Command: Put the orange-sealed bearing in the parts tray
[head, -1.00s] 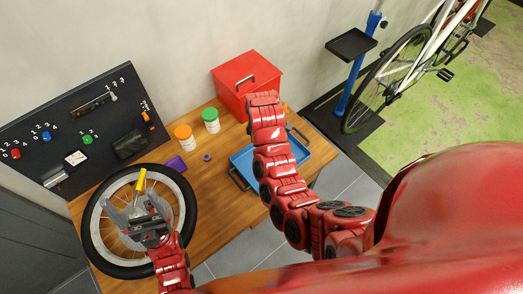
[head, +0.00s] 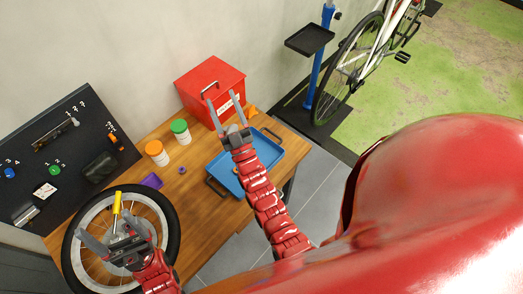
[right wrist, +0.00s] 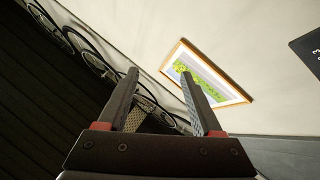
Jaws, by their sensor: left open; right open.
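The blue parts tray (head: 268,150) lies on the right part of the wooden bench, partly covered by my right arm. A small orange spot shows inside the tray beside my arm, too small to identify. A small dark ring with a purple tint (head: 182,170) lies on the bench left of the tray; I cannot make out an orange seal on it. My right gripper (head: 220,98) is open and empty, raised in front of the red box; its open fingers also show in the right wrist view (right wrist: 164,75). My left gripper (head: 101,224) is open above the bicycle wheel.
The wheel (head: 170,222) with a yellow-handled tool (head: 117,203) lies at the left.

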